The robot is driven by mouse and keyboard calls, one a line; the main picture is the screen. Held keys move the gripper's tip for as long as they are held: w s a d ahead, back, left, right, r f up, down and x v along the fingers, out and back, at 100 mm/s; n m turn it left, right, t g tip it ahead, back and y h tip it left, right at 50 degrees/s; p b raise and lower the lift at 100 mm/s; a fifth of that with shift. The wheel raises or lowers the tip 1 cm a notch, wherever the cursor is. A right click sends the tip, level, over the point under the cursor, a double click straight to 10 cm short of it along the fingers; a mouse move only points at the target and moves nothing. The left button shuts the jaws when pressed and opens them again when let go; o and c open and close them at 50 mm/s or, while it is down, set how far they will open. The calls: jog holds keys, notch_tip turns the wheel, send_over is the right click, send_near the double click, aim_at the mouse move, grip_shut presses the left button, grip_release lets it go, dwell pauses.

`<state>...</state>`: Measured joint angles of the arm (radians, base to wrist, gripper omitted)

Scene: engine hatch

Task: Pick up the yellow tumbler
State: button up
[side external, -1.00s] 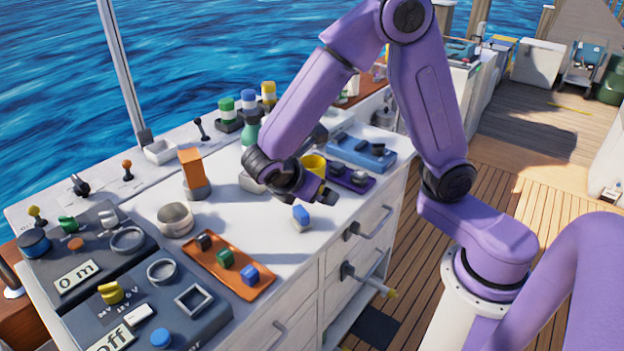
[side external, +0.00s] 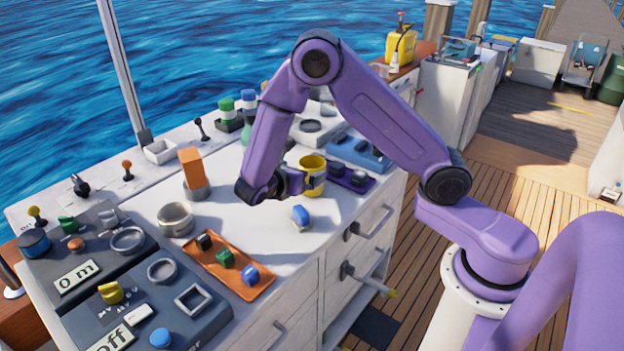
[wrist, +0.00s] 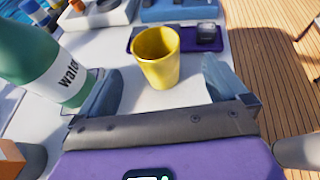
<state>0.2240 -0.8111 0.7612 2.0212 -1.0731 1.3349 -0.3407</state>
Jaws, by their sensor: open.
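The yellow tumbler (side external: 313,164) stands upright on the white worktop, left of a small purple tray. It also shows in the wrist view (wrist: 156,62), upper middle, with its open top visible. My gripper (side external: 306,181) is low over the worktop, pointing sideways at the tumbler, with a finger overlapping it in the side view. In the wrist view my gripper (wrist: 163,72) is open, one finger on each side of the tumbler, with visible gaps between. I cannot tell how deep the tumbler sits between the fingers.
A green bottle (wrist: 42,62) stands close beside the left finger in the wrist view. The purple tray (side external: 350,177) with dark items lies just beyond the tumbler. An orange tray (side external: 230,264) is farther left.

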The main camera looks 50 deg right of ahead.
aim_at(317, 164)
jog(key=shift+w+x, duration=0.15)
jog(key=shift+x, duration=2.05)
jog(key=shift+w+x, duration=0.15)
jog(key=shift+x, duration=2.05)
jog(key=shift+r, duration=0.1)
jog(key=c, duration=1)
